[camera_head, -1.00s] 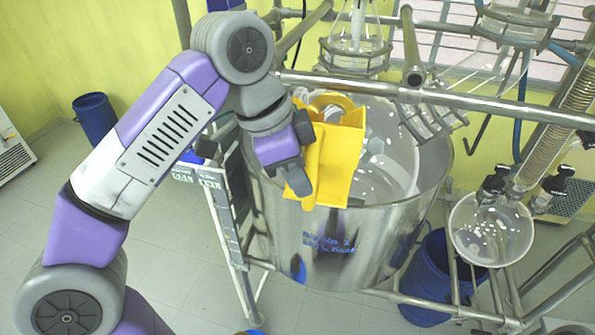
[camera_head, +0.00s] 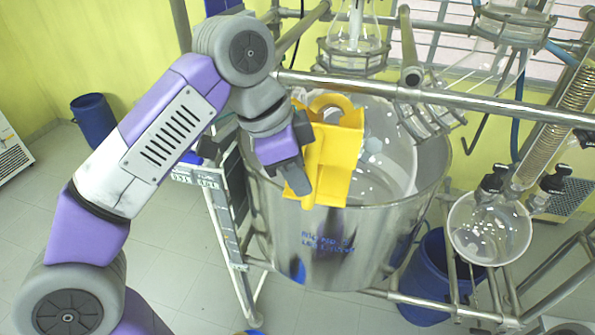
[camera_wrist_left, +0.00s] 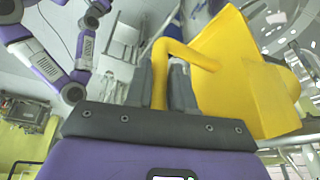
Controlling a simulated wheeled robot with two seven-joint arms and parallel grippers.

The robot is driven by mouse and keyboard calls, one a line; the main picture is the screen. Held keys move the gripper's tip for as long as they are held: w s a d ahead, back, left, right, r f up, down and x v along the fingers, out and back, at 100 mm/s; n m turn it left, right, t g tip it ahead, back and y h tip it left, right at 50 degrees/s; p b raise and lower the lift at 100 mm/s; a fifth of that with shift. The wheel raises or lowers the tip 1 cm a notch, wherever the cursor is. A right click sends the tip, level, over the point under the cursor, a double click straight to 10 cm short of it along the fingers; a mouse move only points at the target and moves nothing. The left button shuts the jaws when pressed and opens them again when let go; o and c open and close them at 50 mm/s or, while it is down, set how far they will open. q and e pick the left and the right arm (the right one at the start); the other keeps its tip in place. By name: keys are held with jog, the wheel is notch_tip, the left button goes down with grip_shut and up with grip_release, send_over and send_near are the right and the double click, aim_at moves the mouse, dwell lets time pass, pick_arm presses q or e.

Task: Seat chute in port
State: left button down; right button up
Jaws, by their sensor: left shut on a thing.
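The yellow chute (camera_head: 338,160) is a bent, open-sided piece with a tubular handle. It is in front of and above the near rim of the big steel vessel in the head view. My left gripper (camera_head: 299,182) is shut on the chute's handle at its left side. In the left wrist view the gripper fingers (camera_wrist_left: 172,85) close around the yellow handle, and the chute (camera_wrist_left: 240,75) fills the right side. The port is not clearly identifiable. My right gripper is not in view in the head view.
The steel vessel (camera_head: 330,235) with handwritten blue marks stands in a pipe frame. A round glass flask (camera_head: 490,228) hangs at right. Blue drums (camera_head: 94,120) stand on the floor, which is open at left.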

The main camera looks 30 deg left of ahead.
pick_arm(q)
jog(key=shift+w+a+f, duration=0.1)
jog(key=shift+w+f, duration=0.35)
jog(key=shift+w, duration=0.15)
jog(key=shift+w+a+f, duration=0.1)
jog(key=shift+w+f, duration=0.15)
jog(key=shift+f, duration=0.3)
jog(key=shift+w+a+f, duration=0.1)
jog(key=shift+w+f, duration=0.1)
jog(key=shift+f, duration=0.35)
dwell(0.7)
jog(key=shift+s+r+h, duration=0.15)
jog(key=shift+s+r, duration=0.1)
jog(key=shift+r, duration=0.35)
jog(key=shift+s+r+h, duration=0.15)
jog(key=shift+s+r, duration=0.1)
jog(key=shift+r, duration=0.3)
dwell(0.4)
jog(key=shift+s+d+r, duration=0.2)
jog(key=shift+s+r, duration=0.3)
jog(key=shift+s, duration=0.15)
jog(key=shift+m, duration=0.5)
jog(key=shift+w+a+f, duration=0.3)
jog(key=shift+w+f, duration=0.65)
jog(key=shift+w, duration=0.15)
jog(key=shift+w+a+f, duration=0.25)
jog(key=shift+w+f, duration=0.7)
jog(key=shift+w, duration=0.1)
dwell(0.7)
